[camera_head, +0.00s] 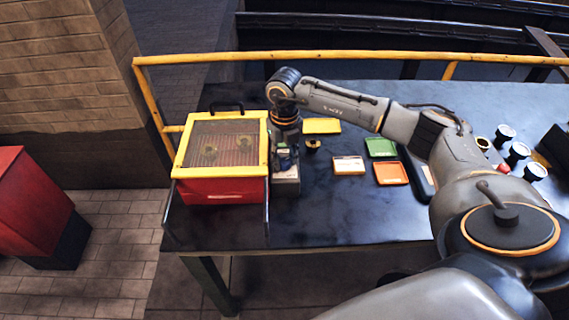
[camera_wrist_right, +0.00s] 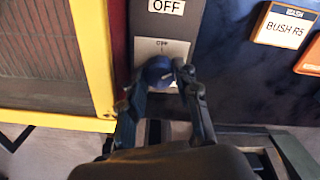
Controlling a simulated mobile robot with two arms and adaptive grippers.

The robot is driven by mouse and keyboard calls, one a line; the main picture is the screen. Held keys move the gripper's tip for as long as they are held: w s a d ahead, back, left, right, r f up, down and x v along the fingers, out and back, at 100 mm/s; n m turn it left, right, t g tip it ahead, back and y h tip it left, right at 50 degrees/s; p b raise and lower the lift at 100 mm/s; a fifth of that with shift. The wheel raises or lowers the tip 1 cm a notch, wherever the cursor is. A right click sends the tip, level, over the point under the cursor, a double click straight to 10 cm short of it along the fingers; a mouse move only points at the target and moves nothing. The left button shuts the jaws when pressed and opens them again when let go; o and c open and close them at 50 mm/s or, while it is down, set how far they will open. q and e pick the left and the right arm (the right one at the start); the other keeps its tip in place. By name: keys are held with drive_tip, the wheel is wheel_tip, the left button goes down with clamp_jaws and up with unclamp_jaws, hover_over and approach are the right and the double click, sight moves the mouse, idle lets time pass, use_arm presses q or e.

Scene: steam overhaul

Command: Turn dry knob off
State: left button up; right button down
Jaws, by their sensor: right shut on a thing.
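In the head view the right gripper (camera_head: 284,160) points down over a small grey control box (camera_head: 286,187) beside the drying box. The fingers hide part of the knob, and I cannot tell which way its pointer faces. My left gripper is not in view.
The drying box, red with a yellow-framed mesh lid (camera_head: 222,116), stands immediately left of the control box. Yellow, white, green and orange labelled trays (camera_head: 391,173) lie to the right. Gauges (camera_head: 518,150) sit farther right. A yellow rail (camera_head: 350,56) runs behind the dark bench (camera_head: 335,225), whose front is clear.

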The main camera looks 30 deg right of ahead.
sight(285, 160)
drive_tip(key=n+b, duration=0.4)
drive_tip(key=n, duration=0.2)
drive_tip(key=shift+f+n+b, duration=0.15)
drive_tip(key=shift+n+b, duration=0.15)
drive_tip(key=shift+b, duration=0.1)
drive_tip(key=n+b, duration=0.2)
drive_tip(key=n, duration=0.1)
drive_tip(key=shift+n+b, duration=0.45)
drive_tip(key=shift+n, duration=0.45)
drive_tip(key=shift+r, duration=0.2)
drive_tip(key=c, duration=1.3)
unclamp_jaws()
drive_tip(key=shift+o, duration=0.2)
drive_tip(key=shift+r, duration=0.1)
wheel_tip(285, 160, up, 12)
